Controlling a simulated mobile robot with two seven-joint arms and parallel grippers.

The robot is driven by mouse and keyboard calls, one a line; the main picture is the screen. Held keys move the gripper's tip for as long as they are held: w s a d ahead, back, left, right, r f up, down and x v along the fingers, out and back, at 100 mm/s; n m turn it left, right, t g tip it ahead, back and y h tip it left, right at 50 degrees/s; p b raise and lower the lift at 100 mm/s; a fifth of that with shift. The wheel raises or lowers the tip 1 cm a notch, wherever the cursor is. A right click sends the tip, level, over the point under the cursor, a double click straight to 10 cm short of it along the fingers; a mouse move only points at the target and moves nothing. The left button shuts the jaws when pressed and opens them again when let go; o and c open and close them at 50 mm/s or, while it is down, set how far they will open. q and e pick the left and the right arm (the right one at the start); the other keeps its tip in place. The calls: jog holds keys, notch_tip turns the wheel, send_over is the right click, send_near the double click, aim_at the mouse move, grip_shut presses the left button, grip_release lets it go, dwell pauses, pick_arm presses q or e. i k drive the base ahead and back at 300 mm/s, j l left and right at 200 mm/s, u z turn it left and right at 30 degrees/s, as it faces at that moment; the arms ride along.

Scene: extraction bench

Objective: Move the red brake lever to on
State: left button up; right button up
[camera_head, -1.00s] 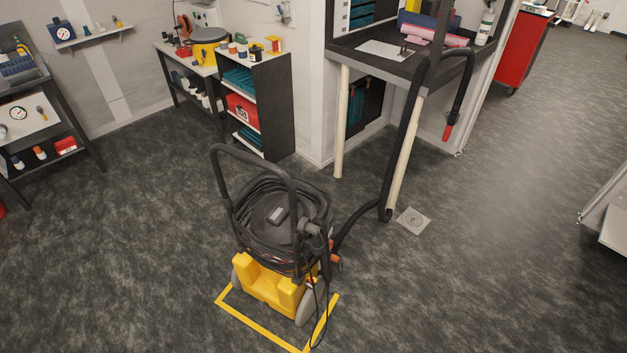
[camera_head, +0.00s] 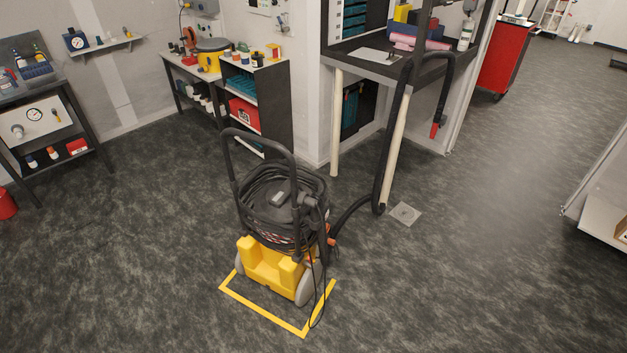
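A vacuum-like machine with a yellow base (camera_head: 262,268), grey wheels and a black push handle (camera_head: 262,137) stands upright on the floor in the middle of the view. A coiled black hose or cable wraps its dark body. A small orange-red part (camera_head: 331,241) shows on its right side; it is too small to tell whether it is the brake lever or a fitting. No clear red brake lever or its setting can be made out. Neither of my grippers is in view.
Yellow floor tape (camera_head: 262,312) marks the machine's spot. A black hose (camera_head: 352,211) runs right to a workbench (camera_head: 408,68). A shelf unit (camera_head: 282,112) stands behind, a red cabinet (camera_head: 503,62) at back right. Floor in front and to the right is clear.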

aim_at(307, 263)
jog(key=i+j+z, duration=0.25)
jog(key=j, duration=0.3)
jog(key=i+j+z, duration=0.1)
jog(key=i+j, duration=0.15)
jog(key=i+j+z, duration=0.15)
jog(key=j, duration=0.25)
